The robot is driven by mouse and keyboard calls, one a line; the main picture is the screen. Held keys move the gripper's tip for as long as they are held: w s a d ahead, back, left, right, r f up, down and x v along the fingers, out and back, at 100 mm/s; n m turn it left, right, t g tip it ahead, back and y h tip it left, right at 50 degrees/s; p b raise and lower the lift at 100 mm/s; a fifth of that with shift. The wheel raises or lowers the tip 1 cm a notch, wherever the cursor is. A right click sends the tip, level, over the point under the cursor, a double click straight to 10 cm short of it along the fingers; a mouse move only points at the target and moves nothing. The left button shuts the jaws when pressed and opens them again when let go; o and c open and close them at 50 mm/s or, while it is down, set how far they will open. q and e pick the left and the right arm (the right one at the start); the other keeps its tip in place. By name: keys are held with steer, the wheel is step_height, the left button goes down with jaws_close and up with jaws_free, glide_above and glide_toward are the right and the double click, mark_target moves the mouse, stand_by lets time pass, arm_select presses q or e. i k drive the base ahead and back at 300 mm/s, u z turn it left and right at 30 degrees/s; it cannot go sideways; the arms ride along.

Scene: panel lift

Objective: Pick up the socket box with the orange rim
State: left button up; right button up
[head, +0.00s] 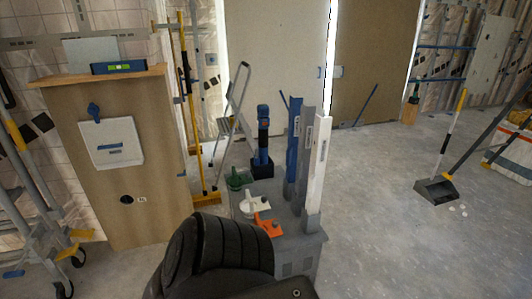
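A small orange item (268,225) lies on the top of a grey cabinet (300,250), near its front edge. It is the only orange piece on that cabinet. It is too small to tell whether it is a socket box with an orange rim. A white item (255,202) and a green item (238,180) lie behind it in a row. A black ribbed part of my own arm covers the cabinet's front left at the bottom of the head view. Neither of my grippers shows.
Blue, grey and white upright profiles (322,160) stand at the cabinet's right side. A wooden panel (115,175) with a blue level (118,67) on top stands left. A stepladder (232,110) stands behind. The concrete floor to the right is mostly clear, with a dustpan (437,191).

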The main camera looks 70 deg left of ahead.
mark_target(267, 225)
steer(key=u, duration=0.8)
steer(key=i, duration=0.85)
steer(key=u, duration=1)
